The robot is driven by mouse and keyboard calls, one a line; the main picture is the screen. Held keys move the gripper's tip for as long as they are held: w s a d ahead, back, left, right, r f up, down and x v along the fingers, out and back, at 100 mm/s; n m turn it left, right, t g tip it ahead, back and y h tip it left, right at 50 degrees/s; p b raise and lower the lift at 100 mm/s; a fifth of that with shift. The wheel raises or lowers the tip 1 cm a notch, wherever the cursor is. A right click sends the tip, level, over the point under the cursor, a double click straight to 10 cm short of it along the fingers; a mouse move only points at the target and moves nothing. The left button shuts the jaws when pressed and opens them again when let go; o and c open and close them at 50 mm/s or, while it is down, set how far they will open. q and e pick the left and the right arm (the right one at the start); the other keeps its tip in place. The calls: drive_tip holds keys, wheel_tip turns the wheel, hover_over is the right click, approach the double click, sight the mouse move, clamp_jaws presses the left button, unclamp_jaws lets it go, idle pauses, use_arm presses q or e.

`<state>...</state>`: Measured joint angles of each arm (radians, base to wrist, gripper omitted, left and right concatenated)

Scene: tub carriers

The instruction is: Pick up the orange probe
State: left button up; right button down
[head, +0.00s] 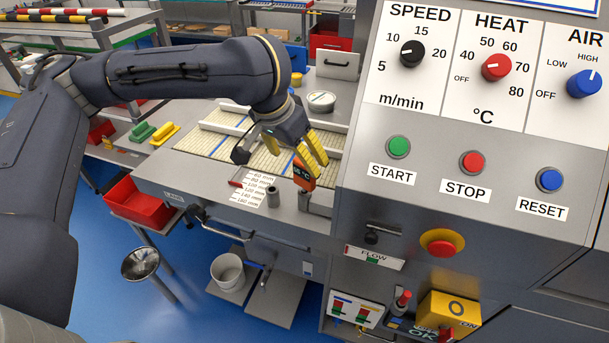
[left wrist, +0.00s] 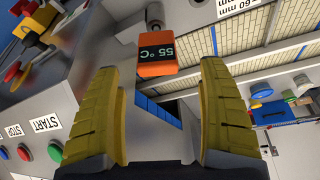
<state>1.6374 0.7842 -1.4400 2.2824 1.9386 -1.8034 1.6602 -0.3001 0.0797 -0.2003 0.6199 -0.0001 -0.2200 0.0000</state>
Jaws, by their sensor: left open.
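The orange probe (head: 305,180) with a dark display reading 55 °C stands at the front edge of the steel machine table, right of the printed mm scale. It also shows in the left wrist view (left wrist: 156,67), just past the fingertips and between their lines. My left gripper (head: 313,157) has yellow fingers and reaches down from above, close over the probe. In the left wrist view its fingers (left wrist: 160,82) are spread apart with nothing between them. My right gripper is in neither view.
The control panel (head: 470,120) with knobs and buttons rises close on the right. A mesh conveyor belt (head: 215,143) lies behind. A red bin (head: 138,203) and white bucket (head: 228,272) are lower left.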

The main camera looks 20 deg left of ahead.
sight(305, 185)
use_arm(q)
drive_tip(key=shift+d+x, duration=0.1)
drive_tip(key=shift+x, duration=1.25)
drive_tip(key=shift+d+x, duration=0.15)
drive_tip(key=shift+x, duration=2.1)
drive_tip(key=shift+w, duration=0.15)
drive_tip(key=c, duration=1.4)
drive_tip(key=shift+r, duration=0.15)
